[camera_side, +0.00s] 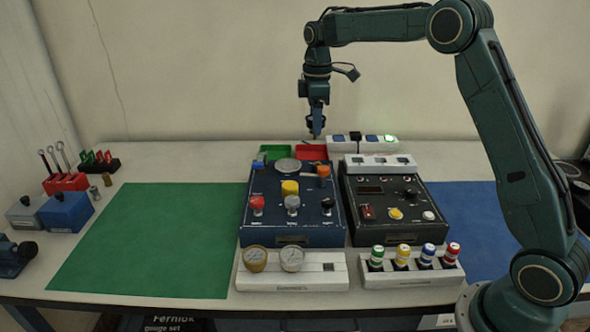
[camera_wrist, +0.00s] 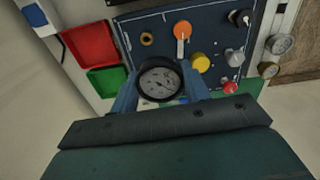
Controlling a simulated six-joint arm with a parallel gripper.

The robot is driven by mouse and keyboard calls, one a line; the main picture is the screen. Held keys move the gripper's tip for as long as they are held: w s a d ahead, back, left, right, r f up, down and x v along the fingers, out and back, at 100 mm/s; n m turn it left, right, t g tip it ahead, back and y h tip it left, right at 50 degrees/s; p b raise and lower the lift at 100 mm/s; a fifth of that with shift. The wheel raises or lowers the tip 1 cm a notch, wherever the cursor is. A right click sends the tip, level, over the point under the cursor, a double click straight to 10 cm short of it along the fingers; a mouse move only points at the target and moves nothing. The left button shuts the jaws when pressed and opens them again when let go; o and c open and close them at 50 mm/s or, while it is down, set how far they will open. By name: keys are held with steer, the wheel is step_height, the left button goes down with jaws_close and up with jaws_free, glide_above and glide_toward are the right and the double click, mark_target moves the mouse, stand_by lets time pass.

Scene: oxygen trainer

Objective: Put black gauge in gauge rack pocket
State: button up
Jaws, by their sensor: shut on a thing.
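The black gauge (camera_wrist: 160,82) has a black rim and a pale dial. In the wrist view it sits between the two fingers of my gripper (camera_wrist: 158,92), which is shut on it. In the side view my gripper (camera_side: 316,132) is in the air above the back of the bench, and the gauge cannot be made out clearly there. The white gauge rack (camera_side: 270,284) stands at the front of the bench. It holds a brass-rimmed gauge (camera_side: 255,259) and a silver-rimmed gauge (camera_side: 292,259); its right part has a small dark pocket (camera_side: 328,267) with no gauge in it.
A blue panel (camera_side: 290,240) with coloured knobs stands behind the rack. A black-faced box (camera_side: 385,232) is to its right. Red (camera_side: 312,152) and green (camera_side: 274,152) trays are at the back. Several colour-banded bottles stand in a white holder (camera_side: 410,280). The green mat (camera_side: 150,240) is clear.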

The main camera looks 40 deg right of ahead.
steer(key=s+a+n, duration=0.5)
steer(key=s+a, duration=1.4)
steer(key=s, duration=0.3)
step_height(320, 180, down, 8)
steer(key=shift+w+f, duration=0.25)
steer(key=shift+w, duration=0.1)
steer(key=shift+f, duration=0.15)
steer(key=shift+f, duration=2.3)
steer(key=shift+f, duration=1.6)
steer(key=o, duration=1)
